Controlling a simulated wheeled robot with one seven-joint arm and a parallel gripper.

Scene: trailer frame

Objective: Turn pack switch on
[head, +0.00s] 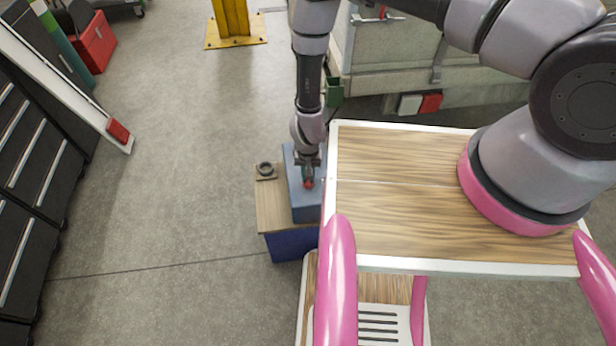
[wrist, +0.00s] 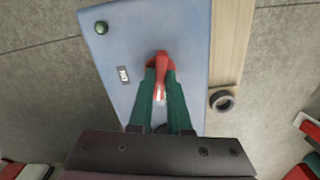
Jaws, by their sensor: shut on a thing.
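The pack is a blue-grey box (head: 305,208) on a small wooden-topped stand, left of my wooden deck in the head view. In the wrist view its flat face (wrist: 120,40) fills the middle. A red switch handle (wrist: 161,62) stands on that face; it shows as a small red spot in the head view (head: 309,184). My gripper (wrist: 160,85) points down at the pack, its two green fingers closed around the red handle. A small label (wrist: 124,75) and a green round knob or lamp (wrist: 100,28) are left of the handle. The handle's base is partly hidden by the fingers.
A dark ring (head: 265,169) lies on the stand's wooden top (head: 270,205), beside the pack. The trailer frame (head: 400,60) is at the back. Black drawer cabinets (head: 30,150) stand at the left. Open floor (head: 170,150) lies between them and the stand.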

